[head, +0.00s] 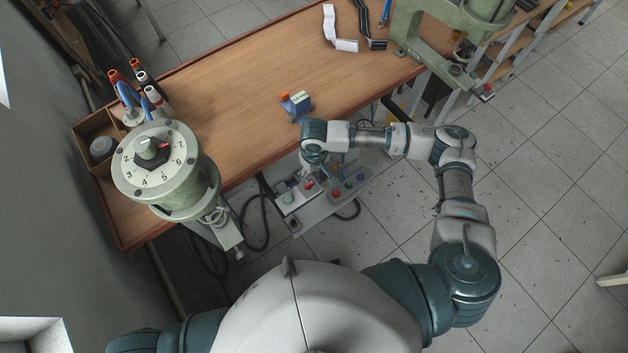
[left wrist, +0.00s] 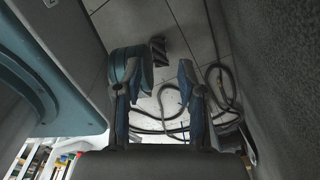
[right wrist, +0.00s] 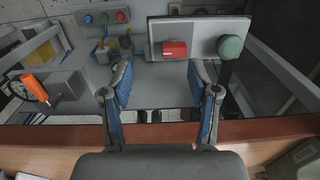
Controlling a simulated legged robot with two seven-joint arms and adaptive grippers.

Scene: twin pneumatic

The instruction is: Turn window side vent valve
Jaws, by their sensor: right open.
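Below the table's front edge is a grey control panel (head: 318,203). In the right wrist view, two small valve-like fittings stand on it at the left, one blue and yellow (right wrist: 102,51) and one dark (right wrist: 125,43). I cannot tell which one is the window side vent valve. My right gripper (right wrist: 158,78) is open and empty, its fingers reaching toward the panel, between these fittings and a green mushroom button (right wrist: 230,47). In the head view my right wrist hides part of the panel. My left gripper (left wrist: 163,82) is open and empty above the floor, away from the panel.
A red rocker switch (right wrist: 174,49) and coloured push buttons (right wrist: 104,18) sit close by. The wooden table (head: 240,80) has its edge near my right gripper. A numbered dial drum (head: 165,165) stands at left; loose cables (left wrist: 170,115) lie below my left gripper.

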